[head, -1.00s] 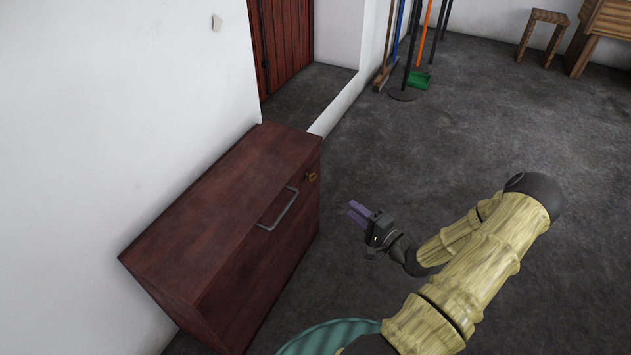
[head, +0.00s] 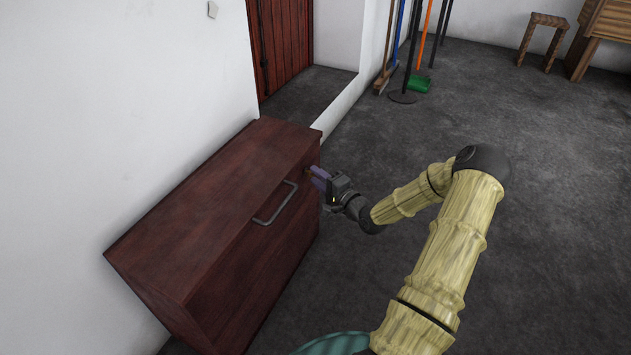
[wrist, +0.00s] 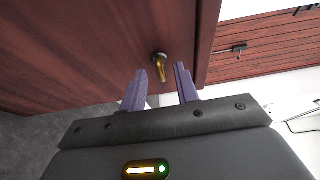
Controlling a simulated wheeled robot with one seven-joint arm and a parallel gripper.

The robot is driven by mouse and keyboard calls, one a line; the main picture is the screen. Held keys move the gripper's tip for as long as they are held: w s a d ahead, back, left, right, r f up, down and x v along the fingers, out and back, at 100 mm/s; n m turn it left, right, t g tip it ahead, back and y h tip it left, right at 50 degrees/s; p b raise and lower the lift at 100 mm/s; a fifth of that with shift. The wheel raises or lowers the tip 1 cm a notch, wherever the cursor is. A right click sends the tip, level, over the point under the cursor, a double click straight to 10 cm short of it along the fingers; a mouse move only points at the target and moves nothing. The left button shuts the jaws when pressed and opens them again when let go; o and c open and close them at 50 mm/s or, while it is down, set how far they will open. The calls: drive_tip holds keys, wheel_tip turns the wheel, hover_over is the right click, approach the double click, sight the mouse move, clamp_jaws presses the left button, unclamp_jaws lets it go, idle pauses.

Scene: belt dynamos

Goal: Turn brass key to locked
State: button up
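The brass key (wrist: 160,68) sticks out of the dark red wooden cabinet's front (wrist: 90,50), near its right edge. In the head view the cabinet (head: 205,205) stands against the white wall, and my gripper mostly hides the key. My gripper (head: 317,175) is at the upper right of the cabinet front. In the wrist view its two purple fingers (wrist: 158,82) are apart, with the key between and just beyond their tips. No contact with the key is visible.
A grey bar handle (head: 275,204) is on the cabinet front, left of my gripper. A red door (head: 280,45) is behind the cabinet. Brooms and a green dustpan (head: 420,83) stand at the far wall.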

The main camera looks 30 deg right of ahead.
drive_tip(key=shift+x, duration=0.8)
clamp_jaws()
